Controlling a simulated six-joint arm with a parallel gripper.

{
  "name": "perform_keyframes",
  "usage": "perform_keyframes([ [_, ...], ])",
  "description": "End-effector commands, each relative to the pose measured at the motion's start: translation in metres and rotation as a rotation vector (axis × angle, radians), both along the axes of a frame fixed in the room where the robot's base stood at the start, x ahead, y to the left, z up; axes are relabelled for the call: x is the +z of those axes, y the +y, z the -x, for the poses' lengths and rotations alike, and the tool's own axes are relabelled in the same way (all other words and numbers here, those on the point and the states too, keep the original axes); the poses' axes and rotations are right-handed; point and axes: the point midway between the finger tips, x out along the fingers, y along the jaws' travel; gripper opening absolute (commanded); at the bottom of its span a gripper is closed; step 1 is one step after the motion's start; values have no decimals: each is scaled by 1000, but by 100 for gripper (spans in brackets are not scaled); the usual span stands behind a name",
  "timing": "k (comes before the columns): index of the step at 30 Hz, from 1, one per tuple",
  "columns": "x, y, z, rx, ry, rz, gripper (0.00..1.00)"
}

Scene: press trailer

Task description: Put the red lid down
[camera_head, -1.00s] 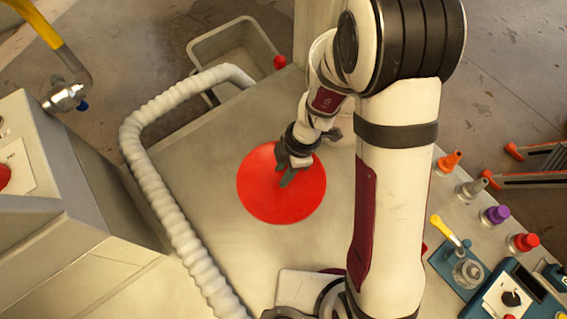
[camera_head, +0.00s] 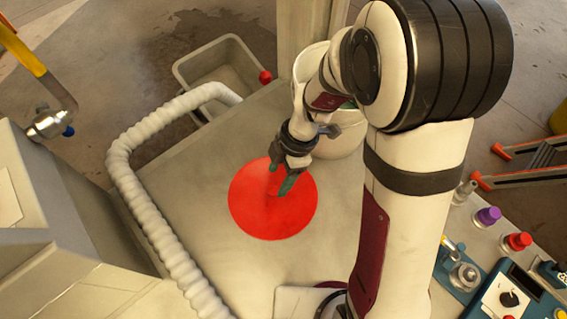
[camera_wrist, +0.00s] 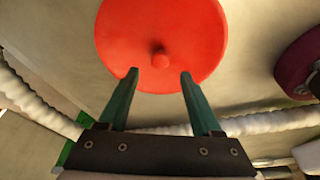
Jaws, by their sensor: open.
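The red lid (camera_head: 250,212) is a round disc lying flat on the grey table top in the head view. In the wrist view the lid (camera_wrist: 195,30) shows its small round red knob (camera_wrist: 160,58) in the middle. My gripper (camera_head: 280,188) is over the lid in the head view, partly covering it. In the wrist view my gripper (camera_wrist: 159,75) is open, with its two green fingers apart. The knob lies beyond the fingertips, lined up with the gap between them, and nothing is held.
A ribbed white hose (camera_head: 120,160) curves along the table's left side. A whitish bucket (camera_head: 345,145) stands behind my arm. A grey bin (camera_head: 205,55) is beyond the far edge. Coloured knobs (camera_head: 488,215) and a blue control box (camera_head: 505,290) are at right. Table around the lid is clear.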

Motion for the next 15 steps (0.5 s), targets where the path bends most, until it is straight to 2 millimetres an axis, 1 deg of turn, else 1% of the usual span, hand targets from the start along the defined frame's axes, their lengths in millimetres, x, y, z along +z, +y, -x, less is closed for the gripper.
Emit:
perform_keyframes([
  [1, 14, -4, -3, -2, -7, 0, 66],
  [3, 32, -8, -5, -2, -6, -1, 66],
  [6, 52, -13, -6, -2, -4, 0, 66],
  [9, 62, -16, -7, 0, -1, 1, 66],
  [13, 66, -17, -7, -2, 1, 1, 66],
  [14, 68, -18, -6, -15, 4, 3, 66],
  [15, 71, -20, -3, -65, 13, 9, 66],
])
